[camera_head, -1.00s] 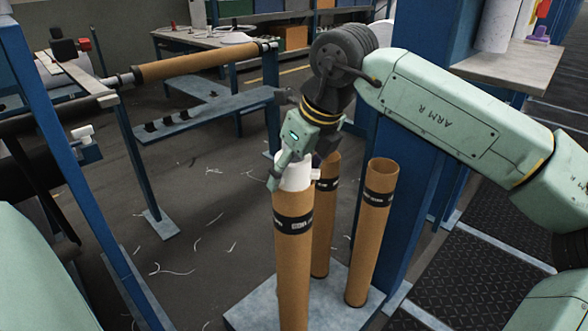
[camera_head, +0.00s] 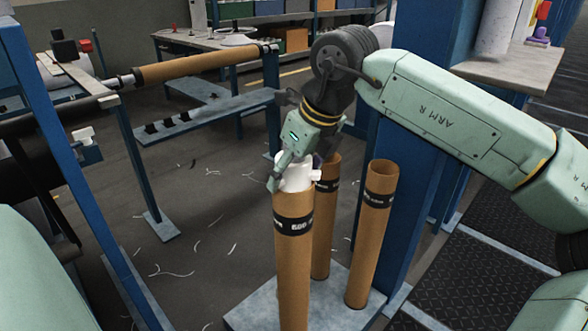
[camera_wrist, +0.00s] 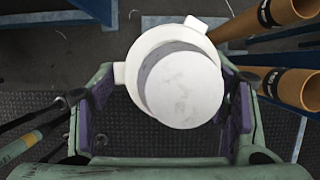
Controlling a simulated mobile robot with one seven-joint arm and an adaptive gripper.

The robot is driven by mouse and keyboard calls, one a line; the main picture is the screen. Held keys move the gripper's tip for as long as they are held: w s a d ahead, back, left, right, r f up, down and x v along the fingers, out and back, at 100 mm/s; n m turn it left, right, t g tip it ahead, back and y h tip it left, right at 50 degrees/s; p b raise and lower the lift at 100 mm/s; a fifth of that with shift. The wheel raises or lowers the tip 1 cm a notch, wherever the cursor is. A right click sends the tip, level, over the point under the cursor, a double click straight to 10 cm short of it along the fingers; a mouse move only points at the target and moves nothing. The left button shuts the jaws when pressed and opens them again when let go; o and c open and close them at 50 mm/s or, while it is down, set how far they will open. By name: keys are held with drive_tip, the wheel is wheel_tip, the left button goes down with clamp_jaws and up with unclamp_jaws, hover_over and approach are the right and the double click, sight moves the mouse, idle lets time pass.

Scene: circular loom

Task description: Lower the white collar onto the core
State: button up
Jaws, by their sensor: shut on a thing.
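The white collar (camera_head: 297,179) is at the top of the front brown cardboard core (camera_head: 293,265), in line with it. A side lug shows at its right. In the wrist view, the collar (camera_wrist: 150,50) is a white ring with lugs around a round white body, which hides the core below. My gripper (camera_head: 291,172) is shut on the collar from above. Its purple pads stand on either side in the wrist view (camera_wrist: 168,112). The near finger covers part of the collar in the head view. I cannot tell whether the collar is fully seated.
Two more brown tubes (camera_head: 379,225) (camera_head: 326,235) stand close behind and to the right on a grey base plate (camera_head: 255,312). A blue post (camera_head: 408,190) rises beside them. A blue frame with a horizontal brown roll (camera_head: 200,66) is at the left. White scraps lie on the floor.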

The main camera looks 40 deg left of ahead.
drive_tip(key=shift+w+a+r, duration=0.15)
drive_tip(key=shift+a+r, duration=0.2)
idle(1.4)
drive_tip(key=shift+f, duration=0.3)
drive_tip(key=shift+o, duration=0.2)
drive_tip(key=shift+f+b, duration=0.15)
drive_tip(key=shift+b, duration=0.15)
drive_tip(key=o, duration=1.5)
drive_tip(key=shift+a, duration=0.1)
drive_tip(key=shift+o, duration=0.7)
drive_tip(key=shift+a+f, duration=0.1)
drive_tip(key=shift+f, duration=0.1)
drive_tip(key=o, duration=0.4)
drive_tip(key=shift+c, duration=0.2)
drive_tip(key=shift+d, duration=0.25)
drive_tip(key=v, duration=1.2)
